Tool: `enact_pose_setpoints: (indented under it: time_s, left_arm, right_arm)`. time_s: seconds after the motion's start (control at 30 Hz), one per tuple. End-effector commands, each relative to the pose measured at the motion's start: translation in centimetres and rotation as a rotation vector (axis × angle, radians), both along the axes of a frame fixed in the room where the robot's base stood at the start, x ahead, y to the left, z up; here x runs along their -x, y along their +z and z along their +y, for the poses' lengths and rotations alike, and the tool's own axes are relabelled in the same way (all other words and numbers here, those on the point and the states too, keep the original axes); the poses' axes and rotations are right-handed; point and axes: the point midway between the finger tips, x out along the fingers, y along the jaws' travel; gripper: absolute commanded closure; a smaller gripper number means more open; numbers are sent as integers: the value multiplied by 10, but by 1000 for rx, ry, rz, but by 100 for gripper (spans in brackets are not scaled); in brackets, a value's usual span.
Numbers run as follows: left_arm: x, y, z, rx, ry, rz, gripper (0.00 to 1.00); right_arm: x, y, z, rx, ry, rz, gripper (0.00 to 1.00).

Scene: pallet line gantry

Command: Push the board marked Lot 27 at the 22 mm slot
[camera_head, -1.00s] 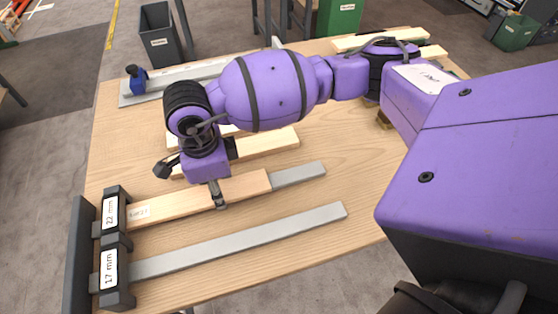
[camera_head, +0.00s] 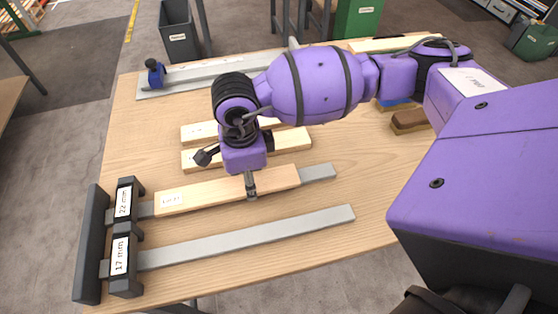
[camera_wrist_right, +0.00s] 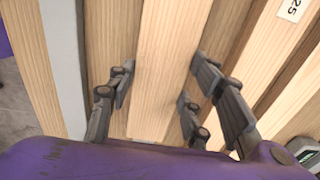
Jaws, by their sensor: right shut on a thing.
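The pale board with a small white label (camera_head: 225,189) lies along the rail of the 22 mm slot. Its print is blurred but fits Lot 27. The black 22 mm slot (camera_head: 125,202) stands at the left, and bare grey rail shows between it and the board's left end. My right gripper (camera_head: 250,188) is shut on the board, right of its middle. In the right wrist view the fingers (camera_wrist_right: 160,100) straddle a board (camera_wrist_right: 165,65). My left gripper is not in view.
The 17 mm slot (camera_head: 121,259) with its empty grey rail (camera_head: 250,238) lies in front. Two pale boards (camera_head: 290,141) lie just behind the held one. A blue-knobbed stop (camera_head: 155,72) and a brown block (camera_head: 410,121) stand farther back. The table's front right is clear.

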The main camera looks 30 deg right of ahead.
Motion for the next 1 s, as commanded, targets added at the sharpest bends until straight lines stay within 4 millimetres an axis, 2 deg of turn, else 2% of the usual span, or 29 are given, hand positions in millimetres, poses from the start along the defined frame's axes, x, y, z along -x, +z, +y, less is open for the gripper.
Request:
enact_pose_setpoints:
  time_s: [0.23,0.27,0.43,0.77,0.87,1.0]
  left_arm:
    - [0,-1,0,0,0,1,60]
    - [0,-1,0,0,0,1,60]
    - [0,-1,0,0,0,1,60]
    - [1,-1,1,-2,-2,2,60]
    - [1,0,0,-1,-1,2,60]
    - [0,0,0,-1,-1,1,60]
  right_arm:
    - [1,-3,-2,5,0,6,83]
    - [1,-2,-2,5,0,6,52]
    - [1,-1,-2,3,0,3,32]
    - [-1,3,0,1,1,-2,32]
    - [-2,12,-1,0,1,-5,32]
    - [-2,37,-1,1,2,-7,32]
